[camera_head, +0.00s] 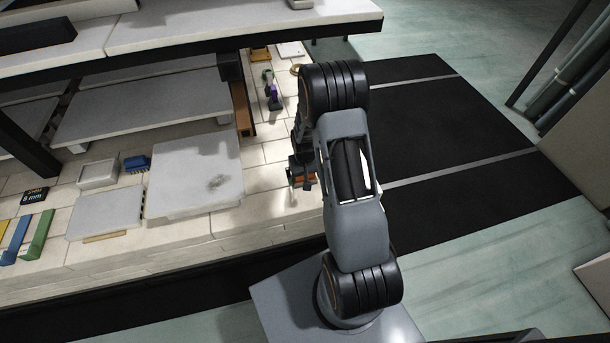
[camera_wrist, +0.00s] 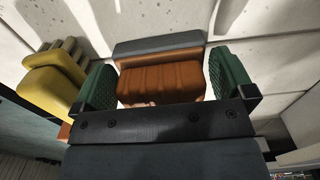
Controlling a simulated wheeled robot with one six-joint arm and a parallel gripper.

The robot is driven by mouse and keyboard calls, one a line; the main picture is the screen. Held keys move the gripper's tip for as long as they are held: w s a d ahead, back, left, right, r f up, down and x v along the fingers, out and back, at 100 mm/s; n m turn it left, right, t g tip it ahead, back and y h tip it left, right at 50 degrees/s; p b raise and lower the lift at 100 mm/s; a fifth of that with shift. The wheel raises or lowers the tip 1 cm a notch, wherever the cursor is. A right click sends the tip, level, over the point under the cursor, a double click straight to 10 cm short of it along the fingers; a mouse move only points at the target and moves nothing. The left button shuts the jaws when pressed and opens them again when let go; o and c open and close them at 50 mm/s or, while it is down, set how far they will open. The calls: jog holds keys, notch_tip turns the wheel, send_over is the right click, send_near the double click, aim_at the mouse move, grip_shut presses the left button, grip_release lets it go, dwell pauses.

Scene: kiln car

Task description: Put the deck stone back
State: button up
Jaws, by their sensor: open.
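My gripper (camera_wrist: 163,88) is open. Its two green ribbed fingers stand on either side of an orange-brown grooved block (camera_wrist: 160,86) with a grey slab along its far edge. White gaps show between the block and the fingers, so the fingers seem apart from it. The block may be the deck stone, but I cannot tell for sure. In the head view my gripper (camera_head: 302,173) is low over the pale brick deck (camera_head: 282,206), right of a large white slab (camera_head: 197,176). My arm hides part of that area.
A yellow stepped block (camera_wrist: 56,82) lies close left of my gripper. A white dish (camera_head: 98,175), a blue brush-like thing (camera_head: 137,163) and coloured strips (camera_head: 38,236) stand further left. A raised shelf (camera_head: 240,30) overhangs the back.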

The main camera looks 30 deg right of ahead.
jog(key=shift+r, duration=0.2)
dwell(0.3)
jog(key=shift+r+p, duration=2.85)
jog(key=shift+r, duration=1)
notch_tip(320, 180, up, 14)
jog(key=p, duration=0.1)
jog(key=shift+f, duration=0.1)
jog(key=s+a+r+n+t+p, duration=0.1)
jog(key=s+a+r+p, duration=0.2)
jog(key=s+r, duration=0.5)
jog(key=s+a+r+n+t+p, duration=0.1)
jog(key=s+a+r+t+p, duration=0.1)
jog(key=s+a+r, duration=0.4)
notch_tip(320, 180, up, 5)
jog(key=shift+s+a+f+t+p, duration=0.25)
jog(key=shift+s+p, duration=0.35)
jog(key=shift+s, duration=0.3)
